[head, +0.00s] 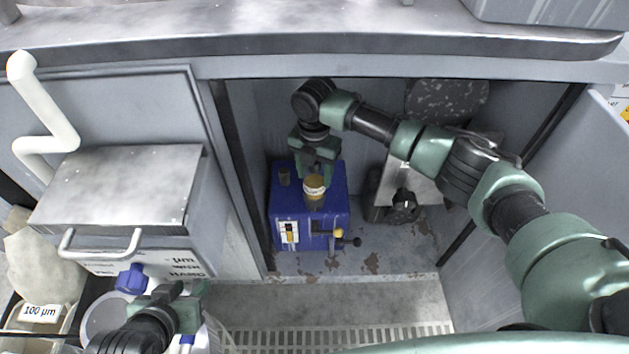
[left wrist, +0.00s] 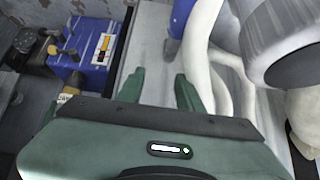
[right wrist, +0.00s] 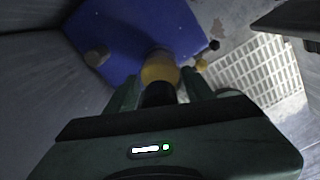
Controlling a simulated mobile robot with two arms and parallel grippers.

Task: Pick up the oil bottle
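The oil bottle (head: 314,190), amber with a pale label, is by the blue box (head: 310,225) inside the open cabinet. My right gripper (head: 318,172) reaches into the cabinet just behind and above the bottle. In the right wrist view, the amber bottle (right wrist: 160,68) and a dark part nearer the camera lie between the open fingers (right wrist: 160,90); any contact is hard to tell. The bottle also shows at the left in the left wrist view (left wrist: 66,96). My left gripper (head: 185,300) is open and empty outside the cabinet, away from the bottle.
A dark speckled disc (head: 447,98) and a grey device (head: 410,185) stand right of the blue box. A metal-topped box with a handle (head: 120,185) and a white pipe (head: 40,110) are left of the opening. A slotted floor grate (head: 340,335) lies in front.

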